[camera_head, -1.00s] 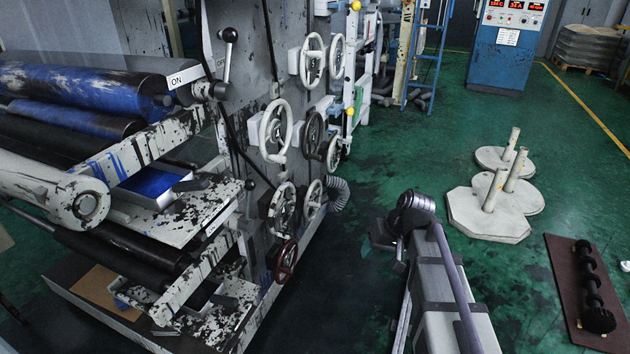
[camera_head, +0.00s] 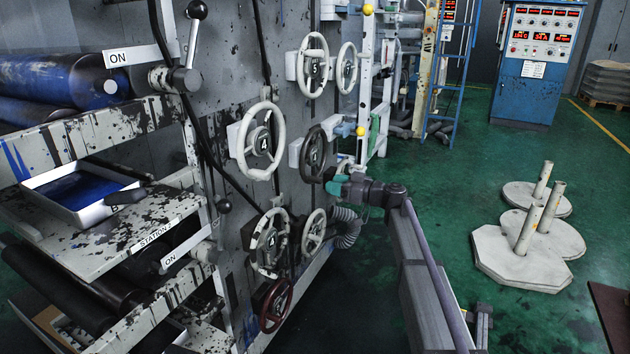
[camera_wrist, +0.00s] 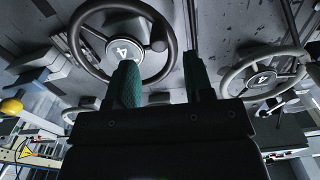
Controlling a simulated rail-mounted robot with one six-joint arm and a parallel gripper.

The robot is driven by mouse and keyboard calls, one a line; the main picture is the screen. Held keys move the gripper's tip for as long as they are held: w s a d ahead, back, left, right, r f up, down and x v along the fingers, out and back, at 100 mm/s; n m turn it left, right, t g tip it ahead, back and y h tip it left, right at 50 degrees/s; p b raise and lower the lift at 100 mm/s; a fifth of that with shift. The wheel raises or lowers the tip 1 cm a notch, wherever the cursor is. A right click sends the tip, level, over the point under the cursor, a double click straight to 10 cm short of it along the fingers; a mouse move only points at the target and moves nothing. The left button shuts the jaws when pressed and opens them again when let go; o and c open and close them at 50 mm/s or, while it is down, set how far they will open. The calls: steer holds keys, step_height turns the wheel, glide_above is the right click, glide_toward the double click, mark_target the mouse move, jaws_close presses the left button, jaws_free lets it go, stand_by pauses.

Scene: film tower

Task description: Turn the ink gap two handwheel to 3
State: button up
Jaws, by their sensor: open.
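Several handwheels are on the grey machine side; no readable label shows which is ink gap two. A dark handwheel (camera_head: 302,153) has a 4 on its hub; a dark wheel with a 4 (camera_wrist: 85,62) also fills the upper left of the wrist view. A large white handwheel (camera_head: 247,158) above left and a worn grey handwheel (camera_head: 262,270) below left also seem to read 4. My gripper (camera_head: 334,186) is open and empty, its teal fingers just below right of the dark wheel. In the wrist view my gripper (camera_wrist: 161,72) overlaps that wheel's lower right rim; contact is unclear.
A white handwheel reading 5 (camera_head: 302,68), another white wheel (camera_head: 340,70), a pale wheel (camera_head: 307,236) and a dark red wheel (camera_head: 264,311) crowd the panel. A ribbed hose (camera_head: 347,229) is below my gripper.

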mark_target(315, 180)
steer(key=x, duration=0.7)
steer(key=shift+w, duration=0.1)
steer(key=shift+c, duration=0.3)
jaws_close()
